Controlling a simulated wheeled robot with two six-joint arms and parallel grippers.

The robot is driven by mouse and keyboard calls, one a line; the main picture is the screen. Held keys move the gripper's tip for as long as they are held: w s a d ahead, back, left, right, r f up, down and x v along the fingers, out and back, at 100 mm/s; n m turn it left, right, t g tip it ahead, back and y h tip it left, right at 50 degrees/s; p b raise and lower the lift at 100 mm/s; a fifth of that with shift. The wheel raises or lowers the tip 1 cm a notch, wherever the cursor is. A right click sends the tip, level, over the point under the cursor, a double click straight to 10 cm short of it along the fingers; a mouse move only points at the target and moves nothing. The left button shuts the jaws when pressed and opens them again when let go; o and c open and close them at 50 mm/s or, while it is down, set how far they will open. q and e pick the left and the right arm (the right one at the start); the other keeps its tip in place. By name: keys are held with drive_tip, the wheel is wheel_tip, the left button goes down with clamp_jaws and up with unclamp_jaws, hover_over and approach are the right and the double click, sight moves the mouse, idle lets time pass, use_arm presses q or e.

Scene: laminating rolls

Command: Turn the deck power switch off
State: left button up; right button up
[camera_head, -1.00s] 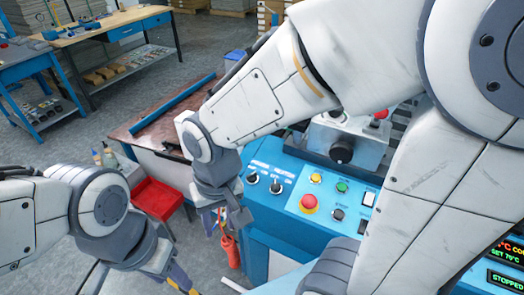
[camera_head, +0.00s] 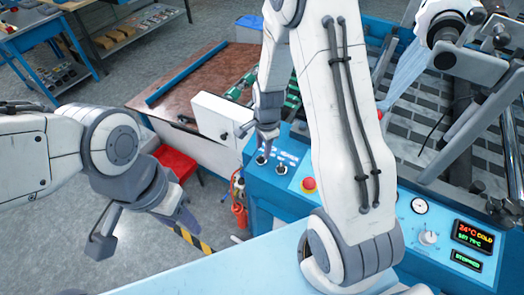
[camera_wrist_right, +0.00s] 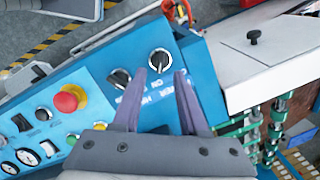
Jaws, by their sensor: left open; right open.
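Two black rotary switches sit at the left end of the blue control panel (camera_head: 330,205): a left one (camera_head: 261,160) and a right one (camera_head: 281,169). Their labels are too small or partly hidden to tell surely which is deck power. My right gripper (camera_head: 266,136) is open just above the left switch. In the right wrist view the open fingers (camera_wrist_right: 163,76) point at that switch (camera_wrist_right: 159,60), which shows just past their tips; the other switch (camera_wrist_right: 119,78) lies left of the fingers. I see no contact. My left gripper (camera_head: 147,238) is open and empty, left of the machine.
A red emergency button (camera_wrist_right: 70,98) is near the switches. A white box (camera_head: 222,118) on the machine stands close to my right gripper. A red bin (camera_head: 178,166) and a red extinguisher (camera_head: 239,214) are beside the machine. The display (camera_head: 466,259) reads stopped.

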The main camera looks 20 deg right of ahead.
sight(262, 156)
drive_tip(key=shift+w+f, duration=0.15)
drive_tip(key=shift+f, duration=1.6)
clamp_jaws()
